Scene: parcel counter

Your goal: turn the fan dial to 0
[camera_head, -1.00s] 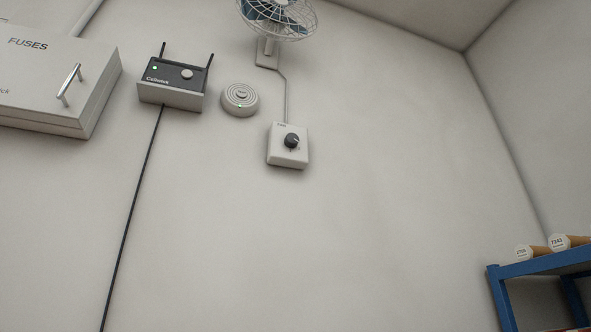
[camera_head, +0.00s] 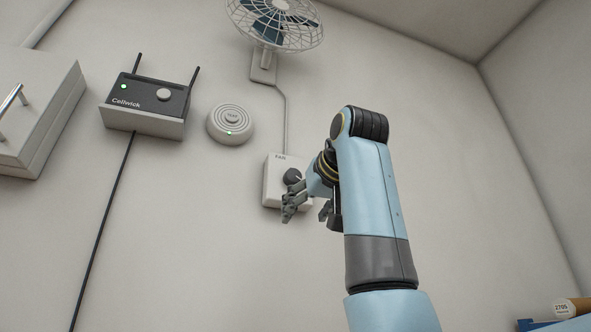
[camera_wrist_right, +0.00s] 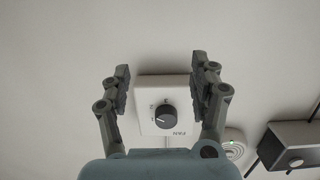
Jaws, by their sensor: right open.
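The fan dial is a dark round knob (camera_head: 292,176) on a white box marked FAN (camera_head: 272,182) on the wall. It also shows in the right wrist view (camera_wrist_right: 167,114), with small marks around it; its light pointer line seems to face the mark 1, though this is small. My right gripper (camera_head: 306,211) is in front of the box and hides part of it. In the right wrist view the open fingers (camera_wrist_right: 160,70) stand on either side of the box, with nothing between them touching the dial. My left gripper is not in view.
A fan (camera_head: 274,22) hangs above the box, joined by a cable. A round white disc device (camera_head: 231,122) and a router with antennas (camera_head: 147,105) are to the left. A grey fuse cabinet (camera_head: 42,105) is at the far left.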

